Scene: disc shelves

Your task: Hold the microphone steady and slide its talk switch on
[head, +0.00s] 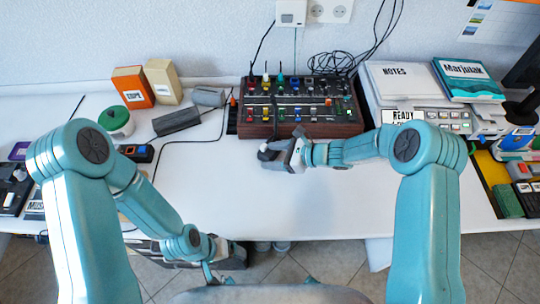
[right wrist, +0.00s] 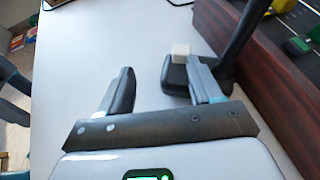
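A black microphone shows in the right wrist view as a dark base (right wrist: 174,76) with a thick black stem (right wrist: 243,40) rising beside it. A small pale block (right wrist: 181,50), perhaps the talk switch, sits on the base; its setting cannot be told. My right gripper (head: 279,153) is over the table in front of the mixer and largely hides the microphone in the head view. In the wrist view its fingers (right wrist: 158,88) are apart, with bare table between them. The right finger overlaps the base; contact cannot be told. My left gripper (head: 208,275) hangs low before the table edge, its fingers unclear.
A wood-sided mixer (head: 300,106) stands just behind my right gripper. A white NOTES binder (head: 397,80) and keyed device are to the right. A grey block (head: 176,121) and green-lidded pot (head: 116,122) are left. The table's front middle (head: 270,215) is clear.

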